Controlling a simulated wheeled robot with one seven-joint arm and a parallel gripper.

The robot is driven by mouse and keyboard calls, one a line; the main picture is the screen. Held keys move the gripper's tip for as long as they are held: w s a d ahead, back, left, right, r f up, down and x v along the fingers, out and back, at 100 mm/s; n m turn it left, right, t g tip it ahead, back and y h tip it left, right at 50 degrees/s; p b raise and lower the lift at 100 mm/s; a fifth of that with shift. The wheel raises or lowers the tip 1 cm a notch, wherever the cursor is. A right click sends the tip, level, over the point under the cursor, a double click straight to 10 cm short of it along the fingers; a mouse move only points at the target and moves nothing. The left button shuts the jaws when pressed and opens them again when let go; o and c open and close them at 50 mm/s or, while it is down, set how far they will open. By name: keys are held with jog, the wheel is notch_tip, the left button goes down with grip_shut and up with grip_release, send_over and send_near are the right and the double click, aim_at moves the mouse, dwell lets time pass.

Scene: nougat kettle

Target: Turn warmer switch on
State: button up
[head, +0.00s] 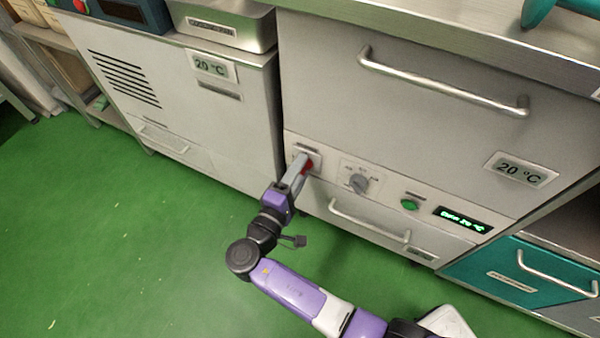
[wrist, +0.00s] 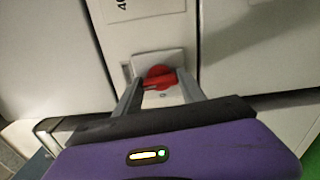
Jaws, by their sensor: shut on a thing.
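A red rotary switch (wrist: 158,77) sits on a pale plate on the front panel of the steel cabinet. In the head view a bit of the red switch (head: 308,166) shows beside my gripper (head: 303,165) at the left end of the control strip. My gripper also shows in the wrist view (wrist: 160,84), with its two grey fingers on either side of the red knob, shut on it. The small label above the switch is too small to read. Which way the switch is set, I cannot tell for sure.
To the right on the strip are a grey dial (head: 359,184), a green button (head: 409,204) and a lit green display (head: 464,219). Drawer handles stick out above (head: 440,85) and below (head: 380,225). Green floor (head: 120,250) is clear at left.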

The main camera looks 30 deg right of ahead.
jog(key=shift+f+m, duration=0.1)
jog(key=shift+m, duration=0.5)
jog(key=o, duration=1.4)
jog(key=shift+c, duration=0.2)
jog(key=shift+a, duration=0.1)
jog(key=p+v, duration=0.1)
jog(key=v, duration=0.6)
jog(key=shift+s+a, duration=0.25)
jog(key=shift+s, duration=0.05)
